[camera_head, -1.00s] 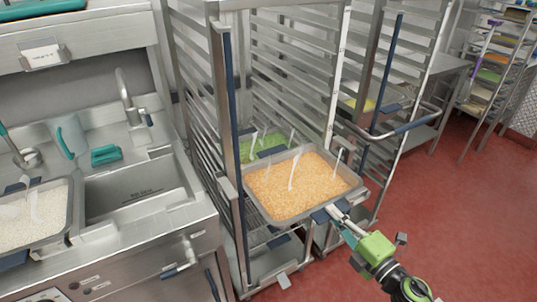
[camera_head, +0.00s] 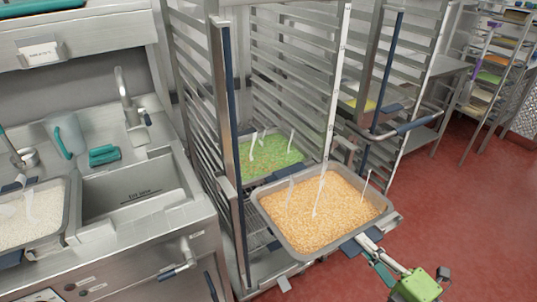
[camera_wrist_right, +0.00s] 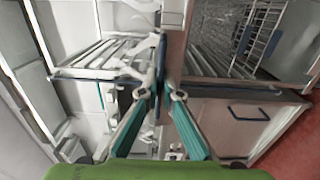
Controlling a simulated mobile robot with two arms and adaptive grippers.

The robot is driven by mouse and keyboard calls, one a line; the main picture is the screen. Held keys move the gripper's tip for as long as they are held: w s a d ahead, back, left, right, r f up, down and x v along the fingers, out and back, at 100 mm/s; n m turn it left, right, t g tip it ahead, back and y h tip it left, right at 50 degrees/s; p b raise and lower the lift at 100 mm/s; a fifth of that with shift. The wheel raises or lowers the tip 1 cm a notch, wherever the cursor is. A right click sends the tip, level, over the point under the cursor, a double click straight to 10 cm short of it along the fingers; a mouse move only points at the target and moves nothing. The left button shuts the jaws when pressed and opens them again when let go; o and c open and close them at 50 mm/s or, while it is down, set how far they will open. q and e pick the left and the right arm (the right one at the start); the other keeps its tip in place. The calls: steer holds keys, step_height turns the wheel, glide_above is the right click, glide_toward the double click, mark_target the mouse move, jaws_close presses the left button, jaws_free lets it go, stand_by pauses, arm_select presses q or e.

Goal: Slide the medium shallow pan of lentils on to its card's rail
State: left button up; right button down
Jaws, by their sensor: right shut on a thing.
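The pan of orange lentils (camera_head: 320,212), with white upright sticks in it, is at the front of the tall rack (camera_head: 225,140) in the head view. It sticks out of the rack's open front, tilted in the picture. My right gripper (camera_head: 367,243) is shut on the dark blue handle at the pan's near edge. In the right wrist view the fingers (camera_wrist_right: 160,98) close around a narrow dark blue piece. Whether the pan rests on a rail is hidden. I cannot make out a card for it. My left gripper is not in view.
A pan of green food (camera_head: 265,160) sits deeper in the rack, behind the lentils. A sink (camera_head: 135,195) and a pan of white grain (camera_head: 30,215) are at left. A second rack (camera_head: 400,100) stands close at right. Red floor (camera_head: 470,210) is clear.

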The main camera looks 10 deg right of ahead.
steer(key=shift+r, duration=0.3)
steer(key=s+d+r+p, duration=0.1)
steer(key=s+r+p, duration=0.25)
steer(key=r, duration=0.25)
steer(key=shift+p+x, duration=0.3)
steer(key=shift+x, duration=2.4)
steer(key=shift+w+d+r, duration=0.15)
steer(key=shift+d, duration=0.05)
steer(key=shift+w+a+p, duration=0.1)
steer(key=shift+p, duration=0.2)
